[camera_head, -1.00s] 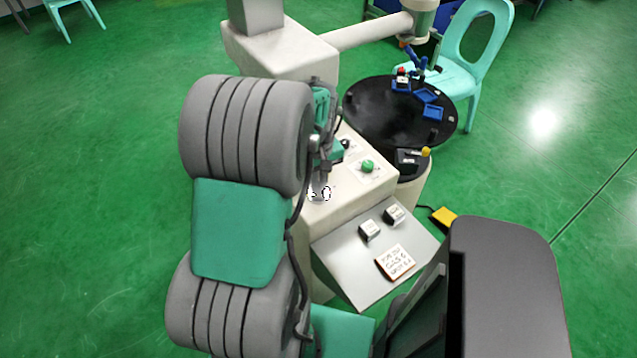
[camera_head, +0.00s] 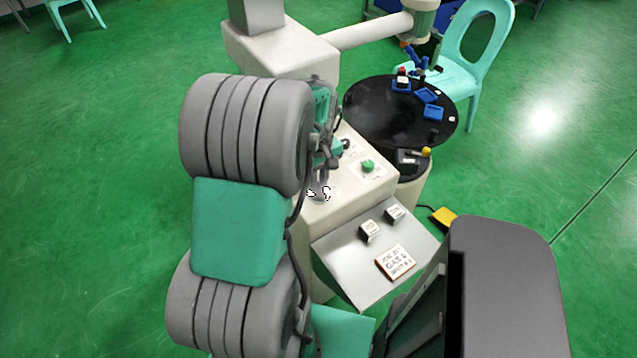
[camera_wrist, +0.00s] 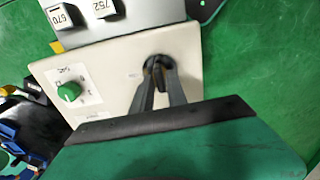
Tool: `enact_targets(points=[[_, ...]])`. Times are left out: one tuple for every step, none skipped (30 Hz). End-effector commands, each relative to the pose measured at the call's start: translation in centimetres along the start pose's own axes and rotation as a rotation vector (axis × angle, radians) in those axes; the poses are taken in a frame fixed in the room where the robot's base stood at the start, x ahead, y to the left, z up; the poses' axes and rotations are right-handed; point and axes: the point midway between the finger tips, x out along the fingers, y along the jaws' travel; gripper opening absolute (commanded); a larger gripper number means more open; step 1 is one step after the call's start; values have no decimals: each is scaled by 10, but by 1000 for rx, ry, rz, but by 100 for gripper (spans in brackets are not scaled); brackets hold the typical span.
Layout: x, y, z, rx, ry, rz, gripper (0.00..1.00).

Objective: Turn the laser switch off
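My gripper (camera_wrist: 160,68) points down at the cream panel (camera_wrist: 115,78) of the machine. In the wrist view its two grey fingers stand slightly apart, with their tips around a small dark knob, which I take to be the laser switch (camera_wrist: 157,61). The fingers hide most of it, and I cannot read its setting. In the head view my gripper (camera_head: 324,178) is partly behind my arm, with its tips at a small round spot with black-and-white marks on the near left part of the panel.
A green knob (camera_head: 367,166) sits on the same panel, beside my gripper; it also shows in the wrist view (camera_wrist: 68,91). A sloped grey plate (camera_head: 352,262) carries two small blocks and a written sign. A round black table (camera_head: 375,125) with blue parts stands behind.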

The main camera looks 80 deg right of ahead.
Motion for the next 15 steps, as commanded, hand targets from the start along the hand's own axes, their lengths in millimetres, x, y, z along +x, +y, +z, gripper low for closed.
enact_targets(points=[[1, 0, 1, 2, -2, -1, 23], [1, 0, 1, 2, -3, -2, 26], [1, 0, 2, 3, -3, -2, 29], [1, 0, 2, 4, -4, -2, 31], [1, 0, 2, 4, -4, -3, 33], [2, 0, 2, 5, -4, -3, 33], [2, 0, 2, 5, -5, -3, 33], [2, 0, 2, 5, -5, -3, 33], [2, 0, 2, 6, -5, -3, 33], [2, 0, 2, 6, -5, -3, 33], [2, 0, 3, 6, -5, -3, 33], [1, 0, 2, 6, -5, -3, 33], [-1, 0, 2, 6, -5, -3, 33], [-4, 0, 2, 6, -5, -3, 33], [-10, 0, 2, 6, -4, -1, 33]])
